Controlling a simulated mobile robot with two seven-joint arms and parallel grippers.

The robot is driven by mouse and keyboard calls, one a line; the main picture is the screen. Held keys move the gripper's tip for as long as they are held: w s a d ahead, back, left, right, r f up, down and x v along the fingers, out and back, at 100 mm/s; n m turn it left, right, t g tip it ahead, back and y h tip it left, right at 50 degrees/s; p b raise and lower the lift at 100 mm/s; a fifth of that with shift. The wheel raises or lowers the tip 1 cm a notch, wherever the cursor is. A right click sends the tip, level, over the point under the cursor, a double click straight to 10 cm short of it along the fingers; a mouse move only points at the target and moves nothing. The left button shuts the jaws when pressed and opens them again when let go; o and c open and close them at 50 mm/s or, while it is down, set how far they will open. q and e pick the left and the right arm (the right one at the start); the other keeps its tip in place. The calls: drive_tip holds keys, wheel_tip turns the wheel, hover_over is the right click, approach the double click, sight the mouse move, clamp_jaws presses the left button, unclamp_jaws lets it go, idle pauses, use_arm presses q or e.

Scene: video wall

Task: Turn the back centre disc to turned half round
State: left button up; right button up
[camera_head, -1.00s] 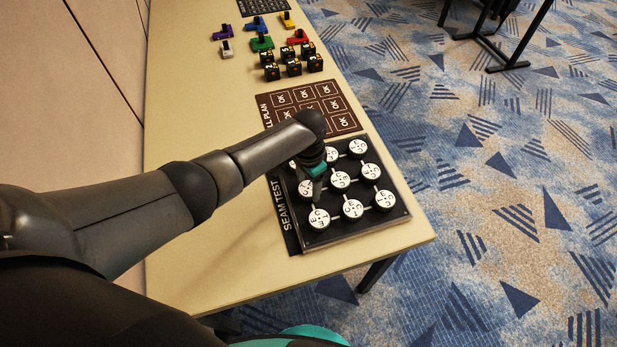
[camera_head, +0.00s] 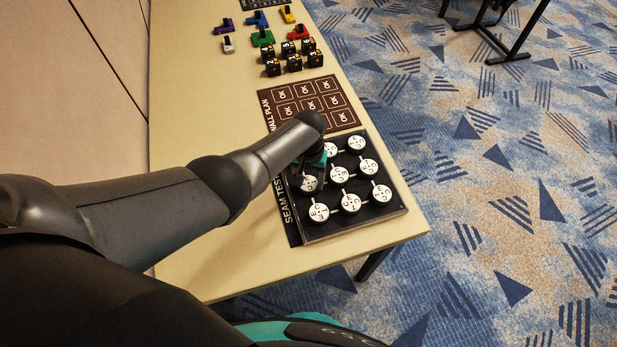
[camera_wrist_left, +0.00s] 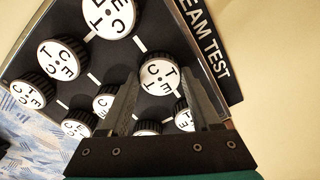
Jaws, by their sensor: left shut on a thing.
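The black board (camera_head: 395,212) holds rows of black-sided discs with white lettered tops. The back centre disc (camera_head: 309,184) is the middle one beside the SEAM TEST strip (camera_head: 290,212). It also shows in the left wrist view (camera_wrist_left: 160,76), between my two dark fingers. My left gripper (camera_head: 311,174) reaches down over it and is shut on it. In the wrist view its lettered face looks turned, but I cannot tell the exact angle. My forearm and hand hide the disc at the board's upper left in the head view. My right gripper is not in view.
Neighbouring discs (camera_head: 339,174) stand close around the gripper. Beyond the board lie a brown WALL PLAN panel (camera_head: 325,90), several black cubes (camera_head: 293,63) and coloured pieces (camera_head: 263,37). The tan table (camera_head: 225,262) is clear to the left. Its edge runs close to the board's right.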

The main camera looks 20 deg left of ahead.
sight(309, 183)
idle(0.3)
use_arm(q)
drive_tip(key=o, duration=1.4)
drive_tip(key=shift+c, duration=0.2)
drive_tip(key=shift+r, duration=0.15)
drive_tip(key=shift+r+p, duration=0.3)
drive_tip(key=shift+p, duration=0.05)
wheel_tip(309, 183, up, 14)
drive_tip(key=p, duration=0.6)
drive_tip(key=shift+r, duration=0.2)
